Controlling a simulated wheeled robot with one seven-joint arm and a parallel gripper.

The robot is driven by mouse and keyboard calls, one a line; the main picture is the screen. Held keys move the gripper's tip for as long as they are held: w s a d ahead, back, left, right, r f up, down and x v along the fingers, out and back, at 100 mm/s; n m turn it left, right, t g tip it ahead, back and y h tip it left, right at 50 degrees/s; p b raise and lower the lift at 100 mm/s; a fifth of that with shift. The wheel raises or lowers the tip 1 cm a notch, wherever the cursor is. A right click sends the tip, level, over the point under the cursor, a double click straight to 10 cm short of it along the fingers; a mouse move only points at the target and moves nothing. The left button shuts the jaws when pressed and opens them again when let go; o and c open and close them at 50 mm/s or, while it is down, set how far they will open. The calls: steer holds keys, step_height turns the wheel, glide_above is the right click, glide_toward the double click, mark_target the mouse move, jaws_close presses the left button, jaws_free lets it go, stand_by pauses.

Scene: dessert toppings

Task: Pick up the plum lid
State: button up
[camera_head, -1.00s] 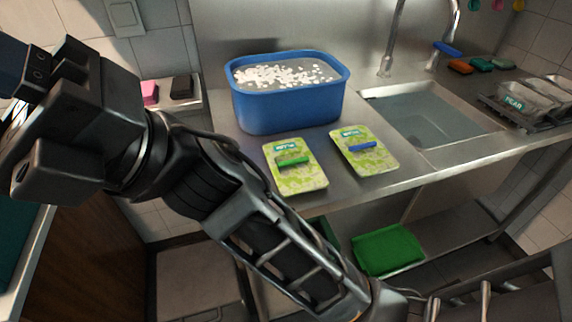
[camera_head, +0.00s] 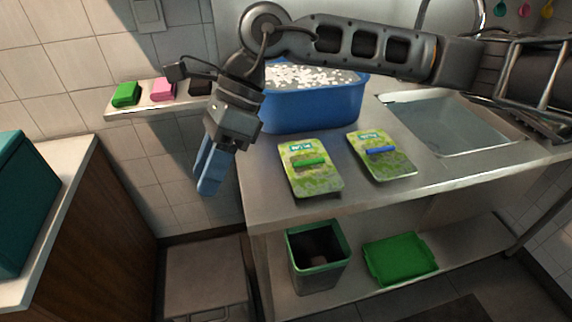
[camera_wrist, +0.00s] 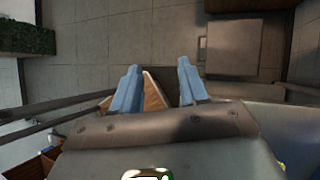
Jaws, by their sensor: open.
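Two flat green patterned lids lie side by side on the steel counter. The left lid (camera_head: 312,181) has a green handle, and the right lid (camera_head: 392,162) has a blue handle. Each has a small label, too small for me to read surely, so I cannot tell which is the plum lid. My gripper (camera_head: 207,180) hangs in the air left of the counter's left edge, blue fingers pointing down, apart from both lids. In the wrist view my gripper (camera_wrist: 158,75) shows its two fingers spread with nothing between them. No lid shows there.
A blue tub (camera_head: 318,108) with white bits stands behind the lids, partly hidden by my arm. A sink (camera_head: 450,125) is to the right. A wall shelf (camera_head: 150,107) holds sponges. A green-rimmed bin (camera_head: 318,255) and a green tray (camera_head: 400,258) sit below the counter.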

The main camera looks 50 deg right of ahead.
steer(key=d+f+h, duration=0.3)
steer(key=d+h, duration=0.1)
steer(key=d, duration=0.8)
steer(key=m+h, duration=0.1)
steer(key=h, duration=0.2)
glide_above(308, 160)
steer(key=shift+s+d+f, duration=0.15)
steer(key=shift+f, duration=0.1)
steer(key=shift+f+p, duration=0.7)
steer(key=shift+f, duration=3.1)
steer(key=shift+c, duration=0.4)
jaws_close()
